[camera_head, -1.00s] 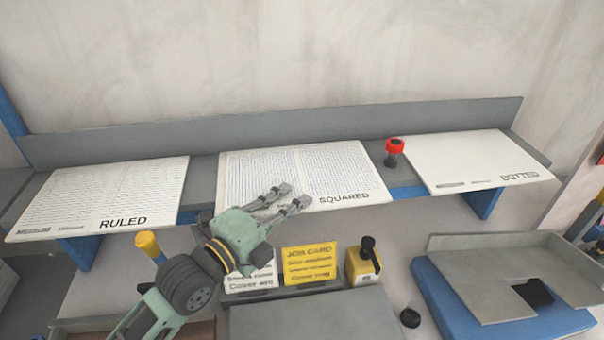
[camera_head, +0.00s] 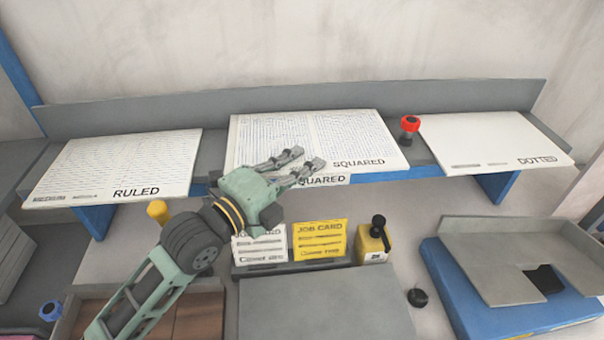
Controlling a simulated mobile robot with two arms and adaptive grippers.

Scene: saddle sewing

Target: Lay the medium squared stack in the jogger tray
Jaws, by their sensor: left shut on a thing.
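The squared stack (camera_head: 345,135), a white pad with fine lines and the word SQUARED, is at the middle of the grey shelf. My left gripper (camera_head: 306,161) is at its front left edge, shut on the stack. The fingers hide part of that edge. A second white strip marked SQUARED (camera_head: 322,180) shows just below the stack's front edge. I cannot tell whether the stack is clear of what lies under it. The grey tray on a blue base (camera_head: 480,300) at the lower right looks like the jogger tray; it holds no paper. My right gripper is out of view.
The ruled stack (camera_head: 120,165) lies left on the shelf, the dotted stack (camera_head: 490,137) right. A red-topped knob (camera_head: 410,124) stands between squared and dotted. Job cards (camera_head: 320,241) and a yellow block with a black knob (camera_head: 373,243) stand below, behind a grey surface (camera_head: 325,308).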

